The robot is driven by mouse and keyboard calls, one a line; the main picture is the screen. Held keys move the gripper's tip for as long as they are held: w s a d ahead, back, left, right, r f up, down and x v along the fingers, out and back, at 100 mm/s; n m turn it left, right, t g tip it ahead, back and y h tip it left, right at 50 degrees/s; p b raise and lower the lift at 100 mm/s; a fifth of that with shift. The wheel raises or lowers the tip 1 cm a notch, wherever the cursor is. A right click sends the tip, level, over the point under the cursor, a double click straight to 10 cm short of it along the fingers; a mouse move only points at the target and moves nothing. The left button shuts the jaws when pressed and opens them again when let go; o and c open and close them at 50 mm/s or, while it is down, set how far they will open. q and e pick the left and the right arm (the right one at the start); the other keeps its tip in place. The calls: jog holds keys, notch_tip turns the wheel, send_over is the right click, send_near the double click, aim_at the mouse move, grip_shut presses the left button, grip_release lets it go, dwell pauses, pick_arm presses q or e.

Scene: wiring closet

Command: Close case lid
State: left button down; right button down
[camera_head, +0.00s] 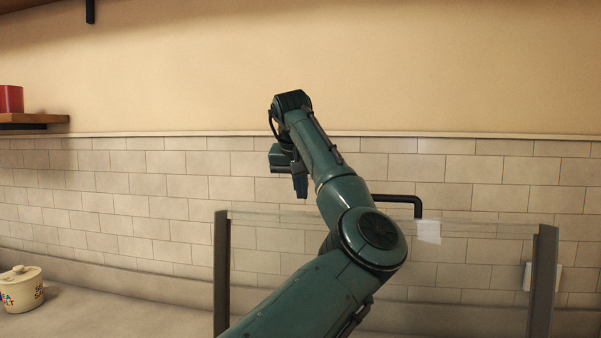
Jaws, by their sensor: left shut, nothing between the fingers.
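The case lid (470,228) is a clear glass panel standing upright between two dark side frames, the left one (221,275) and the right one (542,285). A black bent handle (408,200) shows at its top edge, partly hidden behind my arm. My left gripper (300,190) points down, shut and empty, to the left of the handle and around the height of the panel's top edge. I cannot tell its depth relative to the glass. The lower case is out of view. My right gripper is not in view.
A cream salt jar (22,290) stands on the counter (110,315) at the left. A red container (11,99) sits on a wooden shelf (35,119) at the upper left. A tiled wall (130,185) is behind, with a white wall box (527,276) at the right.

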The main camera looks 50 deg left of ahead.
pick_arm(q)
jog(key=f, duration=0.1)
jog(key=s+d+f+p, duration=0.1)
jog(key=shift+s+d+f, duration=0.1)
jog(key=shift+s+f, duration=0.1)
jog(key=shift+f, duration=0.15)
dwell(0.5)
